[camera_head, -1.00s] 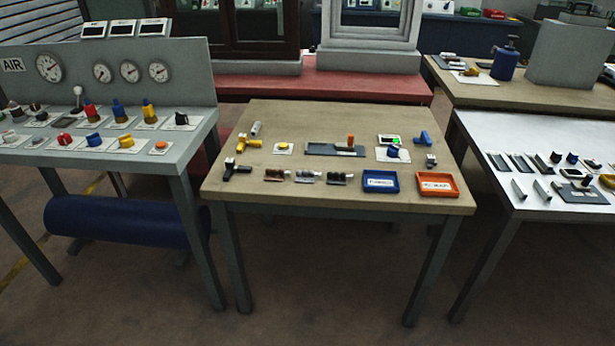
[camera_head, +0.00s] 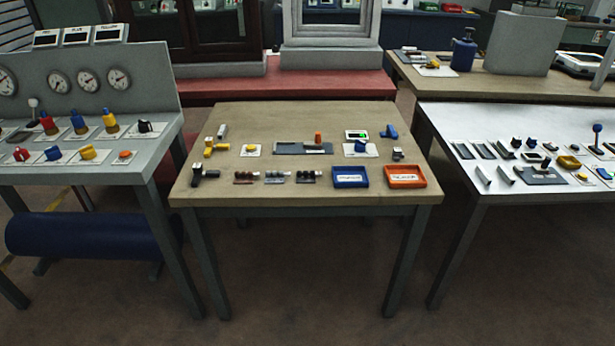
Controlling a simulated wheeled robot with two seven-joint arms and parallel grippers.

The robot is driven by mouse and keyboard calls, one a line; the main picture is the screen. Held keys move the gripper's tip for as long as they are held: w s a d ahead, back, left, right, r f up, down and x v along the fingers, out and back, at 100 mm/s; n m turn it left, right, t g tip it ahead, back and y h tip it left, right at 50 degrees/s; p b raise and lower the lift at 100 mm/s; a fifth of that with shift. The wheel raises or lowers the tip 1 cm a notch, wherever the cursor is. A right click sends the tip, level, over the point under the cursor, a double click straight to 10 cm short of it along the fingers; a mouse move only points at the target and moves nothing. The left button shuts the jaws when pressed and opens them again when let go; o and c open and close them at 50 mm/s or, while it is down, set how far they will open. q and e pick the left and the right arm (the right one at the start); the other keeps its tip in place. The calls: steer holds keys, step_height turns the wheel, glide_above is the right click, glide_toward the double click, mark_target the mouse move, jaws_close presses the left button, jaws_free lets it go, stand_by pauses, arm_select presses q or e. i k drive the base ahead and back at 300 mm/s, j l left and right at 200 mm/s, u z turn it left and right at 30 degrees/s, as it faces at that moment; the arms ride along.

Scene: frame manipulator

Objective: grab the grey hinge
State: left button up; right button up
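No part is clearly recognisable as the grey hinge at this distance. Small grey candidates show in the head view. On the wooden table (camera_head: 300,193) there is a small grey and black part (camera_head: 398,155) at the right and a short grey piece (camera_head: 222,131) at the back left. On the white table (camera_head: 445,125) at the right there are two light grey strips, one of them here (camera_head: 504,175), and several dark flat strips (camera_head: 482,150). Neither of my grippers is in view.
The wooden table also bears a blue tray (camera_head: 350,184), an orange tray (camera_head: 405,184) and a grey plate (camera_head: 290,148). A gauge panel bench (camera_head: 100,175) stands at left. Floor (camera_head: 310,290) in front is clear; a gap separates the wooden and white tables.

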mark_target(268, 179)
steer(key=i+l+u, duration=0.25)
steer(key=i+l, duration=0.2)
steer(key=l, duration=0.15)
steer(key=i+l+u, duration=0.3)
steer(key=l, duration=0.4)
steer(key=i+l+u, duration=0.1)
steer(key=i+l, duration=0.2)
